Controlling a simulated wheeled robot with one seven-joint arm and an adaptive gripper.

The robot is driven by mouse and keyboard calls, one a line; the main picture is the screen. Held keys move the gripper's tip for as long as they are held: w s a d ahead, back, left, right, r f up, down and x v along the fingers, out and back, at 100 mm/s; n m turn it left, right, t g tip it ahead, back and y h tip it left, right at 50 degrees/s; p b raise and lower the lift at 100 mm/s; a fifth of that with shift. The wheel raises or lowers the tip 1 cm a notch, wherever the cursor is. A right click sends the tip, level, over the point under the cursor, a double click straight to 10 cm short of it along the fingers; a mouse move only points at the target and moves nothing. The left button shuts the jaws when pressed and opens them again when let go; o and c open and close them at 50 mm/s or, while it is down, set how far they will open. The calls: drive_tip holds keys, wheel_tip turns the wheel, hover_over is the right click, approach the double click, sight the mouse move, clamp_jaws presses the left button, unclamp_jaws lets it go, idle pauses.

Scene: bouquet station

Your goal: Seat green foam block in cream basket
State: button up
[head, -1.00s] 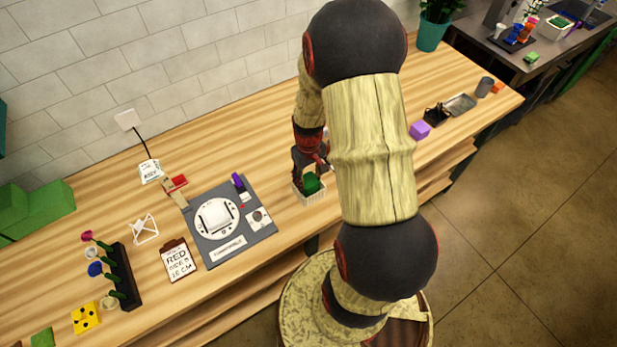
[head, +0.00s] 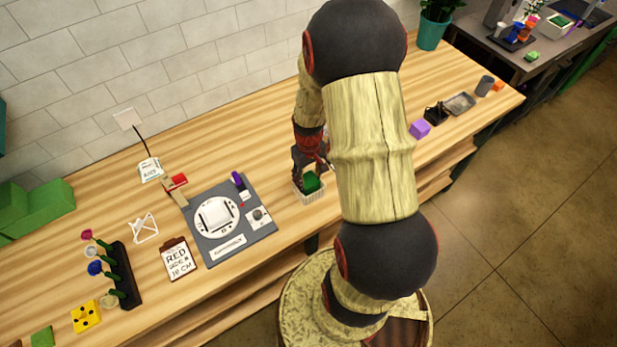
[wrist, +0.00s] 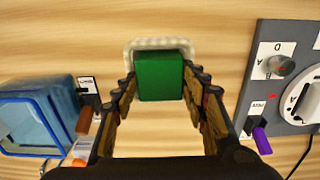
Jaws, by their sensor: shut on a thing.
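The green foam block (head: 312,182) is at the mouth of the cream basket (head: 316,197) on the wooden counter. In the wrist view the block (wrist: 160,75) is between the two fingers of my gripper (wrist: 160,92), which is shut on it. The pale basket rim (wrist: 160,42) shows behind the block and at its sides. In the head view my gripper (head: 311,168) is right above the basket, partly hidden by my arm. How deep the block sits in the basket, and whether it touches the bottom, I cannot tell.
A grey mat (head: 232,243) with a white round device lies left of the basket. A purple item (head: 237,180) lies at its upper edge. A blue-framed container (wrist: 35,115) is left in the wrist view. A purple block (head: 419,128) and a dark tray (head: 460,103) are farther right.

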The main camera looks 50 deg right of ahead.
drive_tip(key=o, duration=1.4)
drive_tip(key=shift+c, duration=0.2)
drive_tip(key=shift+o, duration=1.2)
drive_tip(key=shift+o, duration=0.8)
drive_tip(key=shift+r, duration=0.1)
drive_tip(key=shift+r+p, duration=2.5)
drive_tip(key=shift+r, duration=0.95)
